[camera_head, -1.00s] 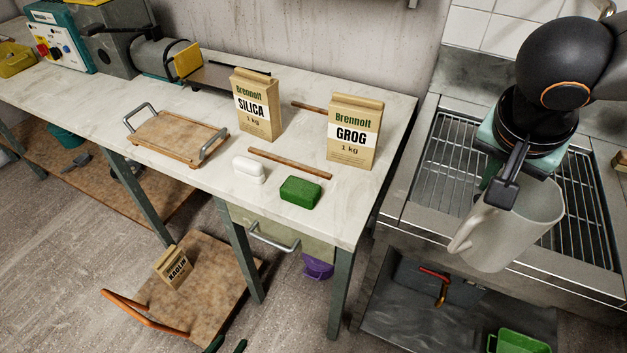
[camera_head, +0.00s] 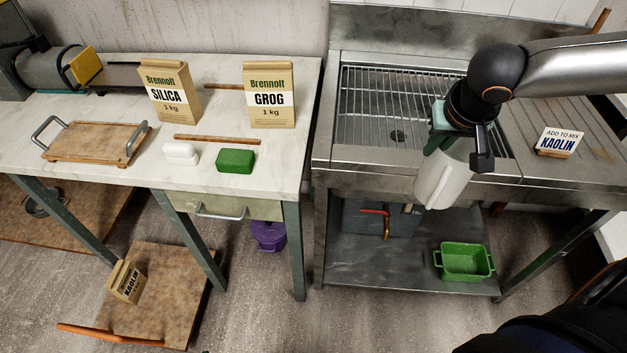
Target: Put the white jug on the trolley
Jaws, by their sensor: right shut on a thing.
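The white jug (camera_head: 443,182) hangs in front of the steel sink's front edge, above the lower shelf. My right gripper (camera_head: 462,147) is shut on the jug near its top, and the fingers hide part of the rim. The jug's handle side faces left and toward me. What looks like the trolley is a low wooden platform (camera_head: 165,310) with an orange handle (camera_head: 110,333), on the floor at the lower left. A Kaolin bag (camera_head: 127,282) stands on its left part. My left gripper is not in view.
The marble table (camera_head: 300,105) holds Silica (camera_head: 170,92) and Grog bags (camera_head: 268,97), a wooden tray (camera_head: 85,143), and white (camera_head: 181,153) and green blocks (camera_head: 235,161). Its legs stand beside the platform. A green tub (camera_head: 463,262) sits under the sink.

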